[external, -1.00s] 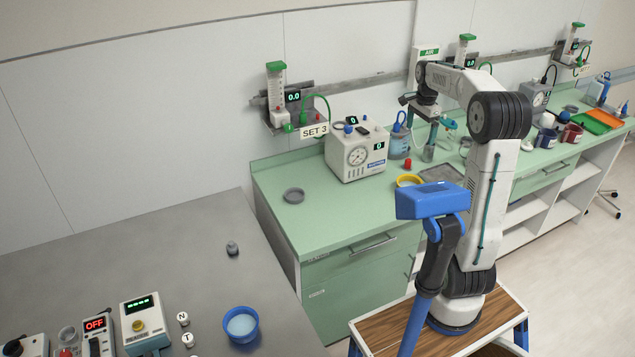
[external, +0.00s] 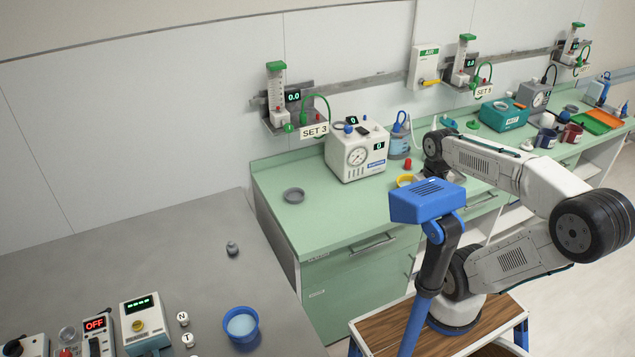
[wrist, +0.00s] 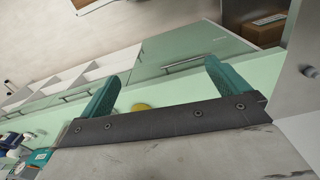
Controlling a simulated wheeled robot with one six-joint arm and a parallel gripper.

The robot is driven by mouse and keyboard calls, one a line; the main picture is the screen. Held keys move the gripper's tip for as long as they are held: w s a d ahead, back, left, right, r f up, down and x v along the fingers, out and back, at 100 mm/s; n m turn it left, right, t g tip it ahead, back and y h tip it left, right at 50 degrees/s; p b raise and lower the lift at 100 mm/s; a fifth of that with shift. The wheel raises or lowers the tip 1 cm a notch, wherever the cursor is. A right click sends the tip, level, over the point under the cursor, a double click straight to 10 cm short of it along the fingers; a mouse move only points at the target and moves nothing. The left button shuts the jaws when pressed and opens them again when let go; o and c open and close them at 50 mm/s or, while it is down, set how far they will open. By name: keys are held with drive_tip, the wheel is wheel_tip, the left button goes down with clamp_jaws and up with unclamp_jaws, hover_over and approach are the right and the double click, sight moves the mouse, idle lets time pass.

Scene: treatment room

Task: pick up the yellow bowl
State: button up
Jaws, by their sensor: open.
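The yellow bowl (external: 405,181) is on the green counter in the external view, partly hidden behind a blue box-shaped part. In the wrist view only a small yellow piece of it (wrist: 141,107) shows, just beyond the dark gripper body and between the bases of the fingers. My gripper (wrist: 162,70) is open, with its two teal fingers wide apart and nothing held. In the external view my wrist is over the counter close to the bowl, but the fingers cannot be made out there. The height gap to the bowl cannot be told.
A white gauge box (external: 356,155) stands behind the bowl, with a small red item (external: 408,164) and a blue-topped jar (external: 400,142) nearby. A grey ring-shaped dish (external: 293,195) lies to the left on otherwise clear counter. A blue bowl (external: 241,326) is on the separate grey table.

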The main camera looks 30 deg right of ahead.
drive_tip(key=s+a, duration=0.1)
drive_tip(key=s+n+t, duration=0.1)
drive_tip(key=shift+s+a+r, duration=0.2)
drive_tip(key=shift+s+a, duration=0.1)
drive_tip(key=shift+a, duration=0.1)
drive_tip(key=c, duration=1.4)
